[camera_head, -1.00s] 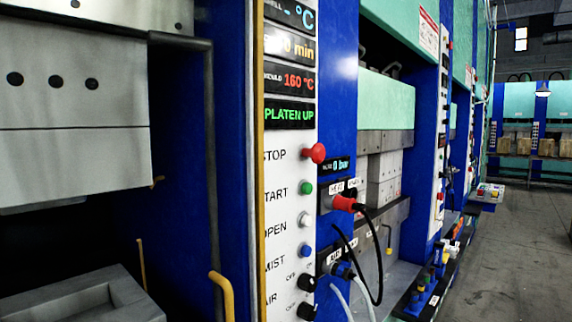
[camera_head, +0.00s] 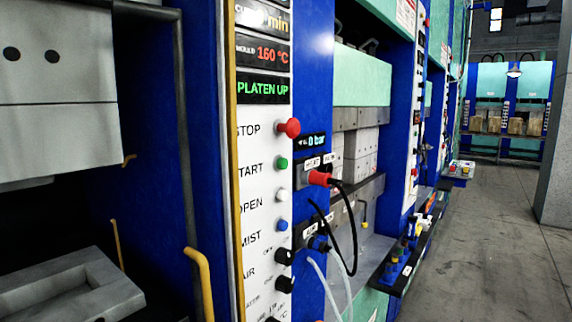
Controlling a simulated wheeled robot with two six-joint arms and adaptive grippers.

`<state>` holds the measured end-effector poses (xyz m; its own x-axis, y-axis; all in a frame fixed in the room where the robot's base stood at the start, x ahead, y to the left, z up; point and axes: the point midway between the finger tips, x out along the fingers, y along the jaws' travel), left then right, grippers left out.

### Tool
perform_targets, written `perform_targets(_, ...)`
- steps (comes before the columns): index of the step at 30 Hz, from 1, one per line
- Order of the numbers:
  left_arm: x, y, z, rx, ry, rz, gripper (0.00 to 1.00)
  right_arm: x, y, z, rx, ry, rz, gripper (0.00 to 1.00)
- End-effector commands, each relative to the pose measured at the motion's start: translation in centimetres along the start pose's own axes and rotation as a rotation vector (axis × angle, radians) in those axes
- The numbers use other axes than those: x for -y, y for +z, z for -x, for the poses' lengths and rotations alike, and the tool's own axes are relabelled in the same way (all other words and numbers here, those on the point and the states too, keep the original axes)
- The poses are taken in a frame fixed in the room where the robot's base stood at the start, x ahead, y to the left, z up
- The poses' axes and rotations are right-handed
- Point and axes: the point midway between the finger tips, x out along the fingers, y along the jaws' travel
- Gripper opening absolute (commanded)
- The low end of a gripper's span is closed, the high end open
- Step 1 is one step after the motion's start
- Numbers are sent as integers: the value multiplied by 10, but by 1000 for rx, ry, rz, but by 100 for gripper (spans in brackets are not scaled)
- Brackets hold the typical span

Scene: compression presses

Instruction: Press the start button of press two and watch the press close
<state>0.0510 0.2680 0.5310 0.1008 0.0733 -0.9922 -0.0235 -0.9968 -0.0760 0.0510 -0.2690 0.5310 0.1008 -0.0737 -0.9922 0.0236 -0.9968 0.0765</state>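A press control panel (camera_head: 263,215) stands close in front of me on a blue column. Its green START button (camera_head: 282,163) sits below a red STOP knob (camera_head: 289,128) and above a white OPEN button (camera_head: 281,194). The panel display (camera_head: 263,88) reads PLATEN UP in green. At left is an open press with a grey upper block (camera_head: 55,100) raised above a grey lower mould (camera_head: 65,285). I cannot tell from a label which press this is. Neither of my grippers is in view.
A yellow handle (camera_head: 198,268) sticks out beside the panel. A red plug with a black cable (camera_head: 353,240) and pale hoses hang right of it. More presses (camera_head: 362,78) line the row beyond. The grey floor (camera_head: 480,235) at right is free, with a grey pillar (camera_head: 556,150).

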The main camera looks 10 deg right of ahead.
Motion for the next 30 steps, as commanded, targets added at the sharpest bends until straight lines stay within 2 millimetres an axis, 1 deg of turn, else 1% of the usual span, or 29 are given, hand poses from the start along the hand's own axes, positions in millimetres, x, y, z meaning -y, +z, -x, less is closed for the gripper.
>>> perform_targets(1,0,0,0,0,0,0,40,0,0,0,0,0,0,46)
perform_targets(8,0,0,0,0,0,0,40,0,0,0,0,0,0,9)
perform_targets(9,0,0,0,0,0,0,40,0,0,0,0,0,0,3)
perform_targets(10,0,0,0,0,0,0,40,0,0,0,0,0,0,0)
perform_targets(30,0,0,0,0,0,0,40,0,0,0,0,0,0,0)
